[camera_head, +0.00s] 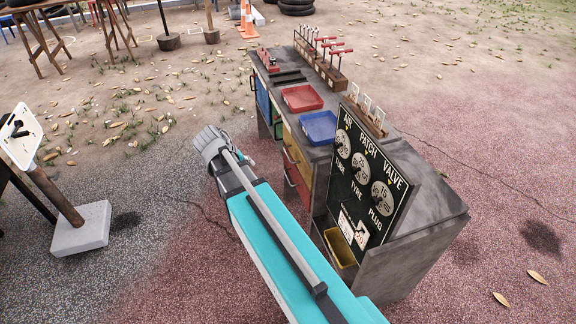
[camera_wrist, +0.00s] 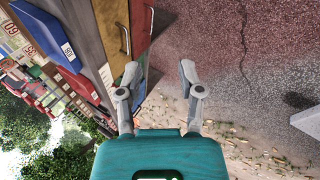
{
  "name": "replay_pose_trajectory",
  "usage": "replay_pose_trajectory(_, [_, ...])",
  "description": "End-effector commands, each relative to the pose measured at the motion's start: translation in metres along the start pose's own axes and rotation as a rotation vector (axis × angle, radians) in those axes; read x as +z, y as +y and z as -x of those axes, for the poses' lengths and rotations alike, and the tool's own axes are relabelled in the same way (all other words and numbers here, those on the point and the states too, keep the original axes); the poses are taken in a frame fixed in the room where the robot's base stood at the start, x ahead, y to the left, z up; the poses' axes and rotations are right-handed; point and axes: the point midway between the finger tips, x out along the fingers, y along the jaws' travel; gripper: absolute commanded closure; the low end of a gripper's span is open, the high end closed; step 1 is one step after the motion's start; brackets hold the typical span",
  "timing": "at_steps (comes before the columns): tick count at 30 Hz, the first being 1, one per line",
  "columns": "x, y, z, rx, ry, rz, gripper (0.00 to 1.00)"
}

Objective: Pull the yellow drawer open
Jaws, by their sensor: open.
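The yellow drawer (camera_head: 292,143) is in the front of the grey cart, above a red drawer, and appears shut. My arm partly hides the cart's lower front. In the head view my gripper (camera_head: 212,146) is left of the cart front, apart from the drawer and not touching the handle.
A yellow bin (camera_head: 341,248) sits low in the cart. A stand with a pale base (camera_head: 82,229) is at left; ground between is clear.

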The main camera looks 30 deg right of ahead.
Motion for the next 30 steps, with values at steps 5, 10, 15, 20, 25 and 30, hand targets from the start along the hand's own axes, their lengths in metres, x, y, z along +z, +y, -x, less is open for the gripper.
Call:
replay_pose_trajectory(5, [-0.015, -0.003, -0.043, 0.098, 0.015, 0.002, 0.52])
replay_pose_trajectory(10, [-0.028, 0.0, -0.072, 0.192, 0.028, 0.006, 0.52])
replay_pose_trajectory(15, [-0.042, 0.002, -0.1, 0.285, 0.042, 0.012, 0.52])
replay_pose_trajectory(20, [-0.054, 0.004, -0.125, 0.372, 0.053, 0.019, 0.52])
replay_pose_trajectory(25, [-0.067, 0.006, -0.15, 0.466, 0.066, 0.028, 0.52])
replay_pose_trajectory(30, [-0.08, 0.007, -0.174, 0.558, 0.077, 0.039, 0.52])
